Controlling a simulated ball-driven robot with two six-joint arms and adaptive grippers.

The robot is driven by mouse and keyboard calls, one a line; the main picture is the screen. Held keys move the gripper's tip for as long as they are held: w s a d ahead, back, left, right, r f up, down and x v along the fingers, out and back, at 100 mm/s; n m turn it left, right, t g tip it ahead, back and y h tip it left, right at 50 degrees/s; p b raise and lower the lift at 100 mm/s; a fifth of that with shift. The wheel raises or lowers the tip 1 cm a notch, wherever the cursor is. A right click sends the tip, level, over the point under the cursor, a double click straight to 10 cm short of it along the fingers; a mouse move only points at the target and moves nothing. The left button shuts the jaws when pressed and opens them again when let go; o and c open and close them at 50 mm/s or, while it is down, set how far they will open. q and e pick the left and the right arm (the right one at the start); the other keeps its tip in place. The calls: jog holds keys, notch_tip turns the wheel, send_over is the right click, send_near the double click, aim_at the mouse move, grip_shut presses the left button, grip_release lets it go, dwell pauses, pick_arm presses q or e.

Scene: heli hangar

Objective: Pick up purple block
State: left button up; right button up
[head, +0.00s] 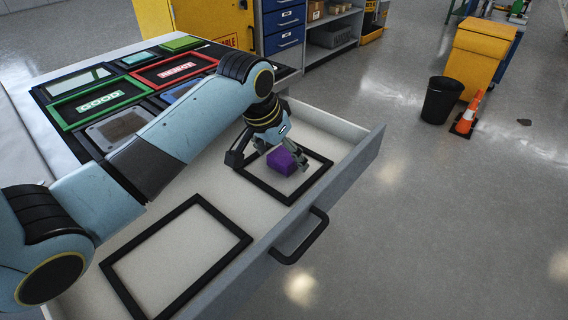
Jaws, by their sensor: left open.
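The purple block (281,161) lies in the open drawer (188,187), inside the far black frame (318,175) on the drawer floor. My left gripper (270,158) reaches down over the block from above. Its fingers are open, one to the left of the block and others behind and beside it at the right. I cannot tell whether any finger touches the block. My right gripper is not in the head view.
A second black frame (241,240) lies empty in the near part of the drawer. The drawer front has a black handle (303,240). Framed trays, including a green one (66,124) and a red one (147,77), sit on the table top. A black bin (441,100) and orange cone (467,115) stand on open floor.

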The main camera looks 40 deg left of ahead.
pick_arm(q)
jog(key=shift+w+f, duration=0.25)
jog(key=shift+f, duration=0.4)
jog(key=shift+w+f, duration=0.1)
jog(key=c, duration=1.3)
jog(key=shift+o, duration=0.2)
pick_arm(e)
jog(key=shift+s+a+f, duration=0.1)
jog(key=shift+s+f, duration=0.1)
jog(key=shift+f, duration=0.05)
pick_arm(q)
notch_tip(320, 180, up, 4)
jog(key=shift+r+p, duration=0.1)
jog(key=shift+p, duration=0.45)
jog(key=w+d+r, duration=0.5)
jog(key=d+r, duration=0.2)
jog(key=d, duration=0.3)
jog(key=shift+w+p, duration=0.35)
jog(key=shift+p, duration=0.05)
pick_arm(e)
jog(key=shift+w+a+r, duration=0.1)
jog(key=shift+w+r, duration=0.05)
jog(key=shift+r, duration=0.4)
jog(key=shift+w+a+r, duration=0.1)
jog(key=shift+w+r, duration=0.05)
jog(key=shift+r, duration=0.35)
